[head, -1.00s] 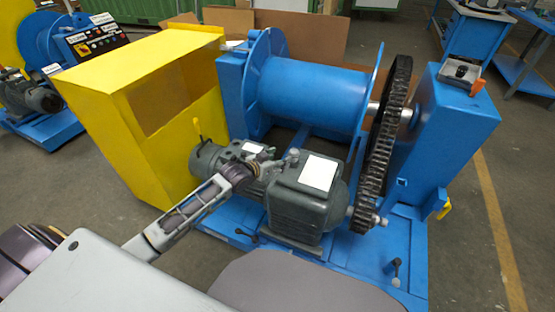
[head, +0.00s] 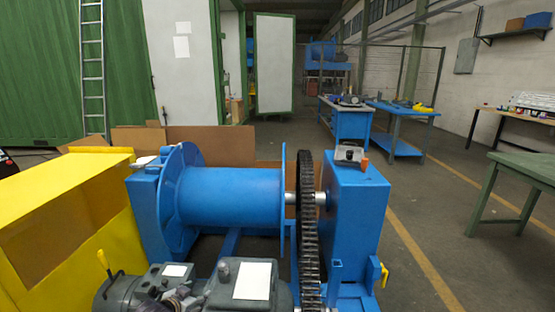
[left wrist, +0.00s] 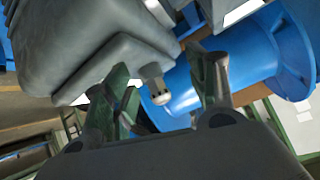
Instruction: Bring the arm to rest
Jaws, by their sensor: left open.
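The chain drive stands in front of me in the head view: a blue winch drum (head: 230,198), a large dark toothed chain wheel (head: 308,225) to its right, and a grey gearbox (head: 240,285) with a white plate at the bottom. My left gripper (head: 178,298) shows only in part at the bottom edge, near the gearbox and motor. In the left wrist view my left gripper (left wrist: 160,68) has its two fingers spread apart. A grey knob (left wrist: 155,88) on the gearbox appears between them; whether they touch it I cannot tell. My right gripper is not in view.
A yellow guard box (head: 75,220) stands at the left and a blue pillar (head: 352,215) at the right of the drum. Blue workbenches (head: 345,122) and a green table (head: 525,165) stand farther back.

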